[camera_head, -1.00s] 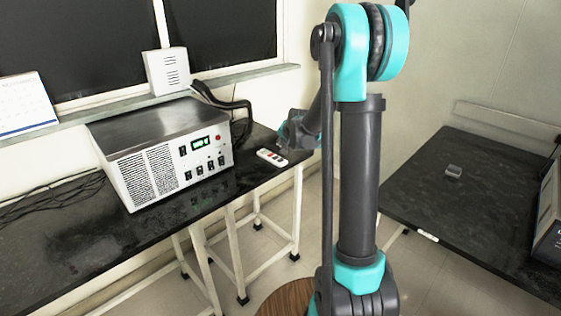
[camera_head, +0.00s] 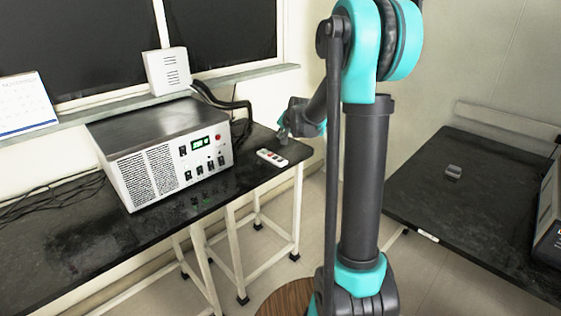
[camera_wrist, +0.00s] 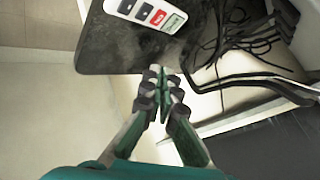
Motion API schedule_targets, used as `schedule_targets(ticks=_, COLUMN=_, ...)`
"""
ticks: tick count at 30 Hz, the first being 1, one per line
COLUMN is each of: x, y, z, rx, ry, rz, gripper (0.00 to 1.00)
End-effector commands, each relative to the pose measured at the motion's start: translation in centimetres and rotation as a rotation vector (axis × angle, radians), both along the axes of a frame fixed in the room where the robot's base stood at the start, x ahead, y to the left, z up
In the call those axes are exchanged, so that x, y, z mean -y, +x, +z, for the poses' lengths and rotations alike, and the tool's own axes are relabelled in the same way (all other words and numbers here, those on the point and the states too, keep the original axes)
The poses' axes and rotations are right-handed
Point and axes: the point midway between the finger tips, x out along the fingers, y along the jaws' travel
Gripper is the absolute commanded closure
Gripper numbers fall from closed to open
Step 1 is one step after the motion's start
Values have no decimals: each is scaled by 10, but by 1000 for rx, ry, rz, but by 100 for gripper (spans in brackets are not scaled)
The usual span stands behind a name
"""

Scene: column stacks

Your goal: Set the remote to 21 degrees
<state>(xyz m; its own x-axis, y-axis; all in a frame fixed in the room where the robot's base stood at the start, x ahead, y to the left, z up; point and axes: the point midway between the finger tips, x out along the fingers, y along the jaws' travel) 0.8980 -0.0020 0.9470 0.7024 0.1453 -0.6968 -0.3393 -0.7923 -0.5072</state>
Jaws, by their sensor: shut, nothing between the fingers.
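The white remote (camera_head: 271,157) lies flat on the black bench top (camera_head: 70,235), near its right end. In the wrist view the remote (camera_wrist: 147,12) shows at the top, cut by the frame edge, with grey and red buttons and a small greenish display too small to read. My gripper (camera_head: 283,133) is shut and empty, just beyond and above the remote in the head view. In the wrist view my fingertips (camera_wrist: 162,72) are together, below the remote in the picture and apart from it.
A white and grey power unit (camera_head: 165,150) with a green display stands left of the remote. Black cables (camera_head: 235,105) run behind it, and a white box (camera_head: 167,70) sits on the sill. Another dark table (camera_head: 440,190) is at right.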

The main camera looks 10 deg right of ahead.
Motion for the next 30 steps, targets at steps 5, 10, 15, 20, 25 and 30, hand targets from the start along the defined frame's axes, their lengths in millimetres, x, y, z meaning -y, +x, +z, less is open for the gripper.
schedule_targets(ticks=5, x=0, y=0, z=-1, rx=0, ry=0, rz=0, gripper=100)
schedule_targets(ticks=10, x=0, y=0, z=-12, rx=0, ry=0, rz=0, gripper=100)
schedule_targets(ticks=15, x=0, y=0, z=-33, rx=0, ry=0, rz=0, gripper=100)
schedule_targets(ticks=20, x=0, y=1, z=-55, rx=0, ry=0, rz=0, gripper=100)
schedule_targets(ticks=25, x=0, y=1, z=-74, rx=0, ry=0, rz=0, gripper=100)
schedule_targets(ticks=30, x=0, y=0, z=-85, rx=0, ry=0, rz=0, gripper=100)
